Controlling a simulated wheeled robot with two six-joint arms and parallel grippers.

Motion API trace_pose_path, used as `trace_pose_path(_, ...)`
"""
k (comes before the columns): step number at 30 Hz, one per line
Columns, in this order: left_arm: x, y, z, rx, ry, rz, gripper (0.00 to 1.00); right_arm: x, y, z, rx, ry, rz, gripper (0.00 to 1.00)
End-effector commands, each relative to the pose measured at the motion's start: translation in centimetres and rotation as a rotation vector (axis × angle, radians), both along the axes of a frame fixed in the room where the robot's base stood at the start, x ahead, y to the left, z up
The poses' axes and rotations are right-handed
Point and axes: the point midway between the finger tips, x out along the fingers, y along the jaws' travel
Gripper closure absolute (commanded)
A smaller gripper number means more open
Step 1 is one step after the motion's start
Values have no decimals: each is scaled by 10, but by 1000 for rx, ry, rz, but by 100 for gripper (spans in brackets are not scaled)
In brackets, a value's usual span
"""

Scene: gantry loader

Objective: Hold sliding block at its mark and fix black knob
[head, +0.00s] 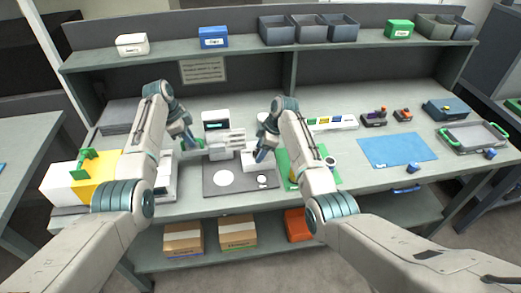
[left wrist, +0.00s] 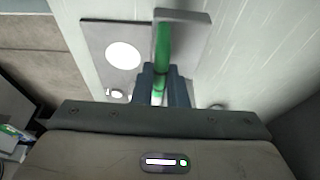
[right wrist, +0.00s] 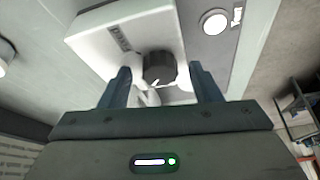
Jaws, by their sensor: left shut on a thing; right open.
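My left gripper (head: 192,145) is shut on a green bar (left wrist: 162,42), which joins a grey end piece (left wrist: 182,16) in the left wrist view. My right gripper (head: 262,155) is open at the white block (head: 248,160), taken as the sliding block. In the right wrist view, the black knob (right wrist: 158,66) is on this labelled white block (right wrist: 110,35) and lies between the open fingers, with a gap on either side. The grey base plate (head: 212,188) with a white disc (head: 224,178) lies below. The block's mark cannot be made out.
A white unit with a screen (head: 216,122) stands behind the plate. A yellow and white box (head: 85,190) is at the left. A blue mat (head: 397,150) and a tray with green handles (head: 473,137) are at the right. Bins (head: 277,30) line the shelf.

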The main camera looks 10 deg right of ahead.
Motion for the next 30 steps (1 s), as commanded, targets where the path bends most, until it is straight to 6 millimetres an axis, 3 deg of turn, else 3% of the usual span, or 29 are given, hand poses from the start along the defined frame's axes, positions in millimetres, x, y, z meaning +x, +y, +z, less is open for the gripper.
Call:
trace_pose_path(10,1,0,1,0,-2,1,100,0,1,-3,0,-1,0,44)
trace_pose_path(17,1,0,1,0,-2,1,100,0,1,-3,-1,-1,0,87)
trace_pose_path(30,1,0,1,0,-2,1,100,0,1,-3,-2,-1,-96,87)
